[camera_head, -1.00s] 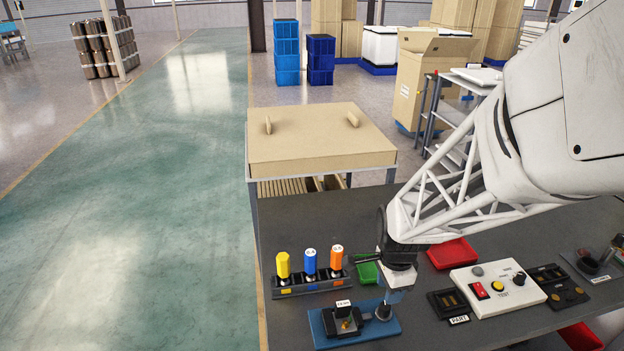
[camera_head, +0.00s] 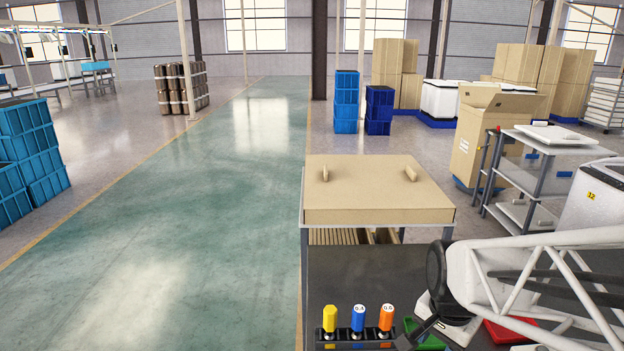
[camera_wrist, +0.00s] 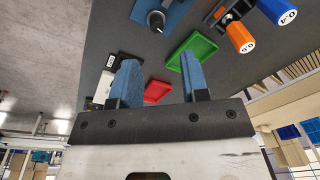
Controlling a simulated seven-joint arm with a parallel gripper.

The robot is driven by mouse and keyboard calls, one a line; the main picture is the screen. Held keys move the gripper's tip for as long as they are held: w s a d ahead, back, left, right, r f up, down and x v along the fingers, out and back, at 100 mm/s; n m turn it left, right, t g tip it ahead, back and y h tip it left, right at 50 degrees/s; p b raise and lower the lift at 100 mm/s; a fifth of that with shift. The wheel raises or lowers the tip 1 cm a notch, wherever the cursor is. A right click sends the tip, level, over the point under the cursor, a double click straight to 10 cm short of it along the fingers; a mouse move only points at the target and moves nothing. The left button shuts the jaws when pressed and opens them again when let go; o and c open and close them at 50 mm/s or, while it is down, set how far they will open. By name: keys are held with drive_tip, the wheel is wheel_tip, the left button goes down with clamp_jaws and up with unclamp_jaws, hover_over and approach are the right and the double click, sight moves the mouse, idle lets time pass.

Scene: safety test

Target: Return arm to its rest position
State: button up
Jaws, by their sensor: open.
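My gripper (camera_wrist: 157,80) shows in the wrist view with its two blue fingers apart and nothing between them. It is above the dark workbench (camera_wrist: 213,75), clear of the green tray (camera_wrist: 191,56) and the red tray (camera_wrist: 157,92). In the head view, my white lattice arm reaches in from the lower right over the bench (camera_head: 360,270). The fingertips cannot be made out there. The arm hides part of the red tray (camera_head: 508,330) and other bench items.
Yellow (camera_head: 330,319), blue (camera_head: 358,317) and orange (camera_head: 386,317) handles stand in a rack at the bench's front. A cardboard-topped table (camera_head: 378,190) adjoins the bench. A wheeled shelf (camera_head: 550,142) stands at right. The green floor aisle (camera_head: 190,210) at left is clear.

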drive_tip(key=s+a+r+n+t, duration=0.1)
drive_tip(key=s+a+r+n, duration=0.3)
drive_tip(key=s+r+n, duration=0.3)
drive_tip(key=shift+s+r+n, duration=0.3)
drive_tip(key=shift+r+n, duration=0.75)
drive_tip(key=shift+n, duration=0.15)
